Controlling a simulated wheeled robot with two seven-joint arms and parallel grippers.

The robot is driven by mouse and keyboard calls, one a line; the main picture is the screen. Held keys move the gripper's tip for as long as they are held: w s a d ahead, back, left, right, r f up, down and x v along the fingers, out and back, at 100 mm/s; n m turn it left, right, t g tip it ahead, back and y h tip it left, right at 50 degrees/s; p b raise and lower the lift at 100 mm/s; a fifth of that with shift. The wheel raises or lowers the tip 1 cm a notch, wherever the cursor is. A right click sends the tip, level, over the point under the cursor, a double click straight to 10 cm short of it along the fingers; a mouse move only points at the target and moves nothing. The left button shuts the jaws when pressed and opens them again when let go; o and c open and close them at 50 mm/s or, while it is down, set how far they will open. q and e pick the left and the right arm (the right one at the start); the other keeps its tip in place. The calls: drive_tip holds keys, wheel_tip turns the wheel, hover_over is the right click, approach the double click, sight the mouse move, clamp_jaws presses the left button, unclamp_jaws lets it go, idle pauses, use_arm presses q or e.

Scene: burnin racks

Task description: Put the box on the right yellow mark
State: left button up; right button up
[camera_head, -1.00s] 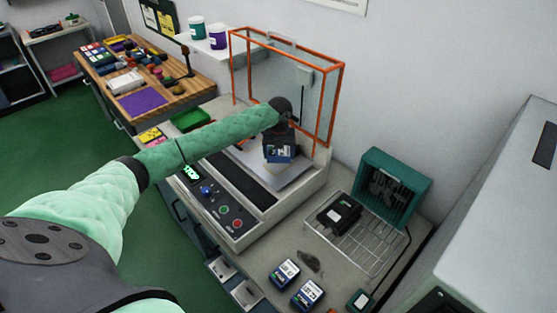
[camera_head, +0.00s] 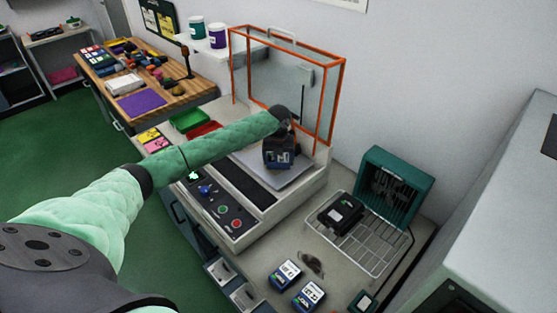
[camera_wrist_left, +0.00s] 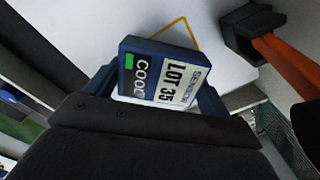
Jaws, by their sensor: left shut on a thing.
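The box (camera_wrist_left: 160,72) is small and dark blue with a white and dark label reading "LOT 35". My left gripper (camera_wrist_left: 155,90) is shut on it, one finger on each side. In the head view my left gripper (camera_head: 279,147) holds the box (camera_head: 279,160) over the pale plate (camera_head: 300,174) of the bench machine. A thin yellow mark (camera_wrist_left: 184,19) shows as an angled outline on the white plate, partly hidden behind the box in the wrist view. I cannot tell whether it is the right one, or whether the box touches the plate. My right gripper is not in view.
An orange-framed clear guard (camera_head: 340,95) stands raised behind the plate. A control panel (camera_head: 222,208) lies in front. To the right are a wire rack (camera_head: 368,250) with a black box (camera_head: 340,214), a teal fan unit (camera_head: 390,188) and two blue boxes (camera_head: 286,274) nearby.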

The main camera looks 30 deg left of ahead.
sight(279, 158)
use_arm(q)
drive_tip(key=o, duration=1)
drive_tip(key=shift+f, duration=0.1)
wheel_tip(279, 158, up, 6)
drive_tip(key=p, duration=0.3)
drive_tip(key=shift+r, duration=3.2)
